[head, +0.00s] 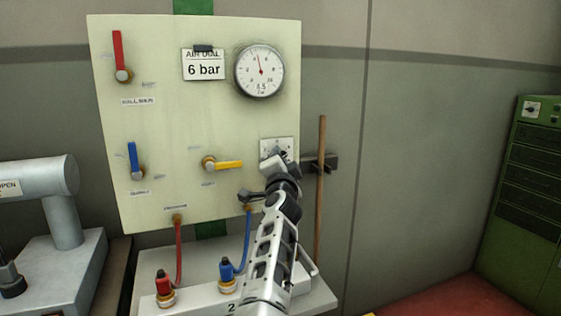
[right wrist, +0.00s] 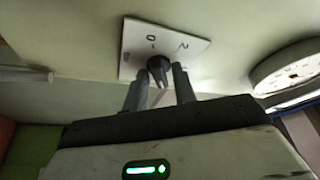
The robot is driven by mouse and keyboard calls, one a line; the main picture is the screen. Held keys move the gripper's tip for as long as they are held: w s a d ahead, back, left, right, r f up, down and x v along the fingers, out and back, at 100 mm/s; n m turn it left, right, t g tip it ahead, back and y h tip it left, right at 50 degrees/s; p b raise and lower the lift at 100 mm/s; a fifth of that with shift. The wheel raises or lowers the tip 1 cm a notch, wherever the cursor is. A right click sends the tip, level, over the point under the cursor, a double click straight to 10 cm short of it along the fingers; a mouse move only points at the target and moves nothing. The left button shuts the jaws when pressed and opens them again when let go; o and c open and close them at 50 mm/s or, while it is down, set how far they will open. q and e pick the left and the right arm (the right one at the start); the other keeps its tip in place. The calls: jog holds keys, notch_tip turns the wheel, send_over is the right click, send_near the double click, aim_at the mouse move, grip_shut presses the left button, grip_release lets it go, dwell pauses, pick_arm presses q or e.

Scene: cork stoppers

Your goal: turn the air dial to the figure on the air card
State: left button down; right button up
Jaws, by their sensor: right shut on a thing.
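The air dial is a small dark knob on a white plate (head: 277,146). In the right wrist view the black knob (right wrist: 157,68) sits between the fingers, and its plate (right wrist: 185,45) shows figures such as 0 and 2. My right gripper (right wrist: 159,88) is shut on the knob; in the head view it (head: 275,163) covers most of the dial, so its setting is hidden. The round gauge (head: 259,72) above has its red needle pointing nearly straight up, slightly left. My left gripper is out of view.
A red lever (head: 118,55), a blue lever (head: 133,158) and a yellow lever (head: 228,165) are on the panel. A wooden stick (head: 321,190) stands right of the dial. Red and blue hoses (head: 181,255) hang below. A green cabinet (head: 530,190) is far right.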

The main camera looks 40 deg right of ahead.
dwell(0.5)
jog(key=o, duration=0.7)
